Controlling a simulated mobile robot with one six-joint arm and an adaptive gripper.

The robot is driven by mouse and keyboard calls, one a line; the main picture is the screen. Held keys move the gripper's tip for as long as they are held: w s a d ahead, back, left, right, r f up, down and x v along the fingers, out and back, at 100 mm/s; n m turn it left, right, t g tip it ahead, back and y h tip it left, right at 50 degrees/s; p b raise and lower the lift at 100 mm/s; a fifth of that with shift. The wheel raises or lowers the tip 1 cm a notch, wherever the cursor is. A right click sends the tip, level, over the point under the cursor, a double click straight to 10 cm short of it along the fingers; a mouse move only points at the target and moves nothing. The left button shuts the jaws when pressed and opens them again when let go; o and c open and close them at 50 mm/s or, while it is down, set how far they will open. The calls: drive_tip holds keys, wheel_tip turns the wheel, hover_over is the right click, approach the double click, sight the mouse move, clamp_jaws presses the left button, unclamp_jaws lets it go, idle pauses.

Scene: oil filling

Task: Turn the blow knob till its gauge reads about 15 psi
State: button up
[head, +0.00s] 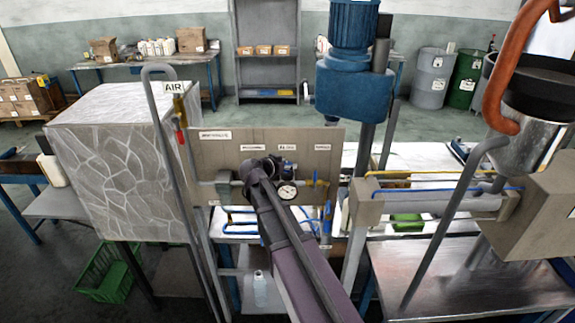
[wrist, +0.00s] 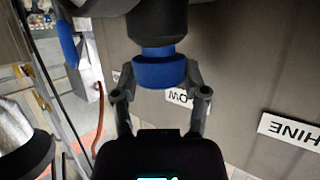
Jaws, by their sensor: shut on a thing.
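The blow knob (wrist: 158,73) is a blue collar under a dark regulator body in the wrist view. My gripper (wrist: 160,80) is shut on it, one finger on each side. A partly hidden label ending in "OW" (wrist: 187,99) is on the panel behind it. In the head view my gripper (head: 258,166) is at the grey-brown panel (head: 225,152), and the arm and gripper hide most of the knob. A round white-faced gauge (head: 287,192) shows just right of my gripper. Its reading is too small to tell.
A red-handled air valve (head: 181,140) and the "AIR" sign (head: 174,88) are left of the panel. A blue motor (head: 353,75) stands close on the right. Yellow and blue lines run around the panel. A stone-patterned box (head: 120,170) is at left.

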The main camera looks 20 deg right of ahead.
drive_tip(key=shift+m+g+h, duration=0.3)
drive_tip(key=shift+m+g, duration=0.3)
drive_tip(key=shift+g, duration=0.1)
drive_tip(key=shift+s+f, duration=0.1)
drive_tip(key=shift+s, duration=0.05)
drive_tip(key=o, duration=1.2)
drive_tip(key=shift+d, duration=0.1)
drive_tip(key=shift+c, duration=0.2)
drive_tip(key=shift+n+t, duration=0.4)
drive_tip(key=shift+t, duration=0.1)
drive_tip(key=shift+n+t+y, duration=0.9)
drive_tip(key=shift+n, duration=0.1)
drive_tip(key=shift+n+t+y, duration=1.6)
drive_tip(key=shift+n+y, duration=0.4)
drive_tip(key=shift+n, duration=0.2)
drive_tip(key=shift+n+t+y, duration=0.6)
drive_tip(key=shift+n+y, duration=1.3)
drive_tip(key=shift+y, duration=0.3)
